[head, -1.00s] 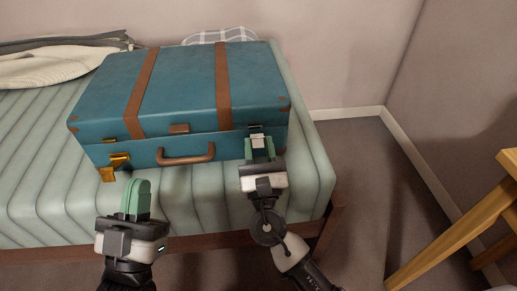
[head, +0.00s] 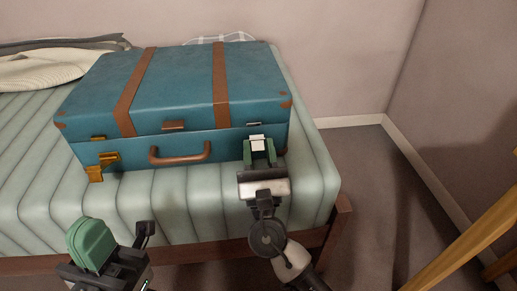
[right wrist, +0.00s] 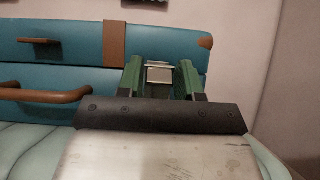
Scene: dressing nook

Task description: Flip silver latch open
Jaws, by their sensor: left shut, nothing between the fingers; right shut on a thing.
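A closed teal suitcase (head: 190,85) with brown straps lies on the bed. The silver latch (head: 257,142) is on its front at the right; its flap stands out below a small silver catch plate (head: 254,124) on the lid, with a gap between them. My right gripper (head: 259,152) is shut on the silver latch; in the right wrist view the latch (right wrist: 158,74) sits between the green fingers. The gold latch (head: 102,166) at the front left hangs away from its gold catch plate (head: 98,138). My left gripper (head: 90,245) is shut and empty, low in front of the bed.
The suitcase has a brown handle (head: 180,154) between the latches. The striped mattress (head: 200,205) is bare in front of it. A wooden bed rail (head: 200,255) runs along the front edge. Wooden furniture (head: 470,235) stands at the right; a cream blanket (head: 50,68) lies at the back left.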

